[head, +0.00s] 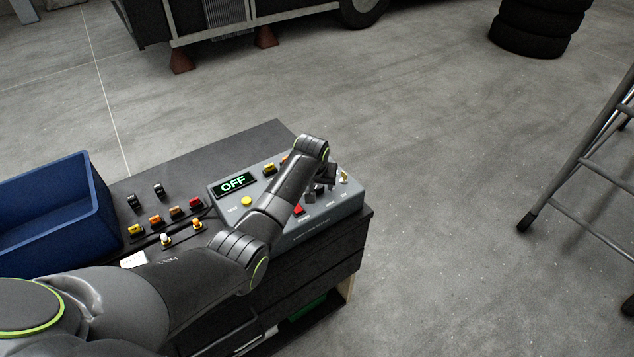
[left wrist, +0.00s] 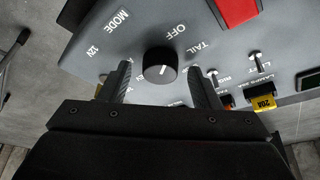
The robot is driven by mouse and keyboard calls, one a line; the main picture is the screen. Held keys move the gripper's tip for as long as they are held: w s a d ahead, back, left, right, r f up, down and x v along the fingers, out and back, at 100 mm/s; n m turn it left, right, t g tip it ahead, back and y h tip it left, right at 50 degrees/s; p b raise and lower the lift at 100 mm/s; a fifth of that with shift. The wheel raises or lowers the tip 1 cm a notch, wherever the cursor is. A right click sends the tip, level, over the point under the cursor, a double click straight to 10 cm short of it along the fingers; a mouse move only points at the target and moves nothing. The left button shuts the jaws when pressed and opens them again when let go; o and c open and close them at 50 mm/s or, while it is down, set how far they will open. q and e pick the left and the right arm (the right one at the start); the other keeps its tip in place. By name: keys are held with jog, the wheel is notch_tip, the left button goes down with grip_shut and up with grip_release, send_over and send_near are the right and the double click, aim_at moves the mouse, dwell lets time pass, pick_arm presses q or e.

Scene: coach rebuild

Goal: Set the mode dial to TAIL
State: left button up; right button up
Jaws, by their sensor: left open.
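The mode dial (left wrist: 160,64) is a round black knob on the grey panel (left wrist: 110,55) in the left wrist view. The labels MODE, 12V, OFF and TAIL are printed around it. A small white mark shows on the knob; which label it belongs to is hard to tell. My left gripper (left wrist: 161,69) is open, with one finger on each side of the dial; contact is not clear. In the head view my left gripper (head: 322,184) is over the right part of the panel and partly hides it. The green display (head: 235,183) reads OFF. My right gripper is not in view.
A red button (left wrist: 238,10), toggle switches and a yellow fuse (left wrist: 265,103) sit near the dial. In the head view a blue bin (head: 95,200) stands left on the dark bench (head: 260,135), beside several coloured parts. A ladder (head: 585,150) stands at the right.

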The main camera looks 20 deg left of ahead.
pick_arm(q)
jog(key=c, duration=1)
jog(key=shift+a+m+h+p, duration=0.1)
jog(key=shift+m+h+p, duration=0.3)
jog(key=shift+m+p, duration=0.4)
jog(key=shift+m+h, duration=0.3)
jog(key=shift+m, duration=0.7)
jog(key=shift+a+m+g+h, duration=0.1)
jog(key=shift+m+g+h, duration=0.3)
jog(key=shift+m, duration=0.8)
jog(key=shift+w+f+m+h+b, duration=0.1)
jog(key=shift+m+h+b, duration=0.6)
jog(key=shift+m, duration=1.2)
jog(key=shift+g, duration=0.3)
